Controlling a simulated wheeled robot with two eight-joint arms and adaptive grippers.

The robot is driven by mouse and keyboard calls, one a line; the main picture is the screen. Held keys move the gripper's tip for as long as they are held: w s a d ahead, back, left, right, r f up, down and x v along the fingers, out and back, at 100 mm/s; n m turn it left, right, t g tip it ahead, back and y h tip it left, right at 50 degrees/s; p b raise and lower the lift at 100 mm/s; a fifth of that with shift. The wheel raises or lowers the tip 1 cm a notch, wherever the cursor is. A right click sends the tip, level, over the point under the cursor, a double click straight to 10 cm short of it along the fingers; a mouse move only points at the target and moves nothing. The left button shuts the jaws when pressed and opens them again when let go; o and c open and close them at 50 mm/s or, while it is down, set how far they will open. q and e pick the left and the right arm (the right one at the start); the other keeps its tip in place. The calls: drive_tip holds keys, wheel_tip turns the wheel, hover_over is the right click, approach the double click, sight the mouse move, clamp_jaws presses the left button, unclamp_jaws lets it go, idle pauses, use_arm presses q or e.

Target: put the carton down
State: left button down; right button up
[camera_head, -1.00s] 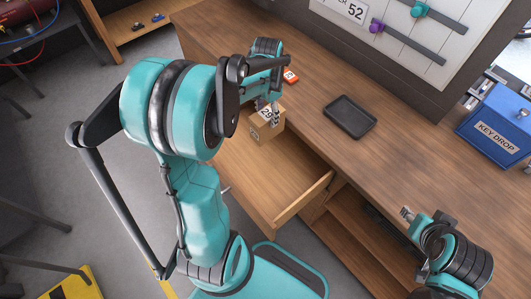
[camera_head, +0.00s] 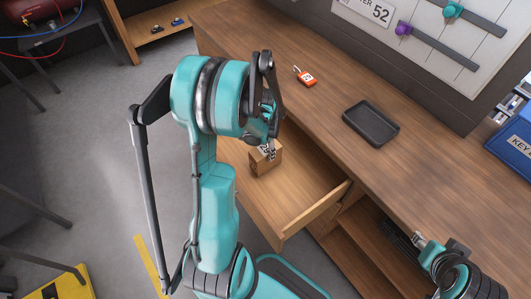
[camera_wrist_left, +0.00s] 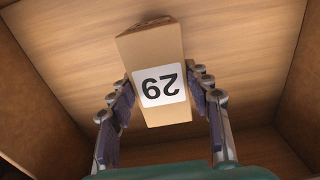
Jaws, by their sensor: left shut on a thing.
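The carton (camera_head: 264,163) is a small brown box with a white label. The label reads 29 upside down in the left wrist view, where the carton (camera_wrist_left: 154,50) sits between the two fingers. My left gripper (camera_head: 271,150) is shut on it. The carton is inside the open wooden drawer (camera_head: 315,206), near its back, over the drawer floor. I cannot tell whether its underside touches the floor. My left arm hides part of the drawer. My right gripper (camera_head: 424,243) is at the lower right, beside the counter front; its finger opening is unclear.
The wooden counter (camera_head: 310,110) above the drawer holds an orange tagged padlock-like item (camera_head: 305,77) and a black tray (camera_head: 371,123). A blue key box (camera_head: 512,140) stands at the right. Drawer floor in front of the carton is clear.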

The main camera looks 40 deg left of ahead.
use_arm(q)
drive_tip(key=shift+f, duration=0.65)
drive_tip(key=shift+f, duration=0.1)
drive_tip(key=c, duration=0.7)
unclamp_jaws()
